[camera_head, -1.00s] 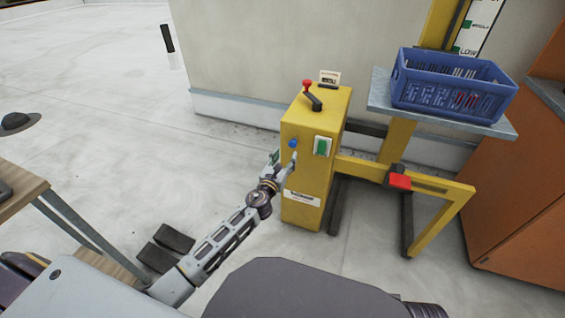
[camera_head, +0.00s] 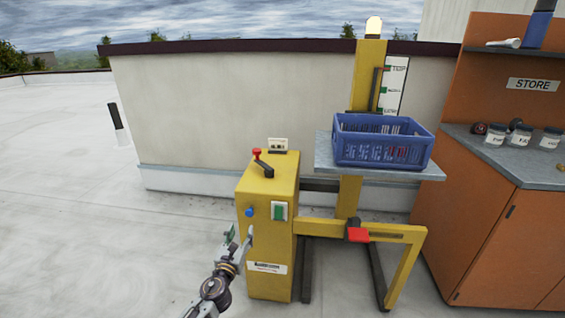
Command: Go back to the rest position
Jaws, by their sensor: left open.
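My left gripper (camera_head: 238,246) is at the lower middle of the head view, at the left side of the yellow control box (camera_head: 270,235). Its jaws are open and I see nothing between them. One finger overlaps the box's front edge in the picture; I cannot tell if it touches. My right gripper is not in view.
A blue crate (camera_head: 384,155) stands on the grey lift platform (camera_head: 325,152). A red pedal (camera_head: 357,234) sits on the yellow frame. An orange store cabinet (camera_head: 480,225) with jars stands at right. The roof floor (camera_head: 90,230) at left is clear.

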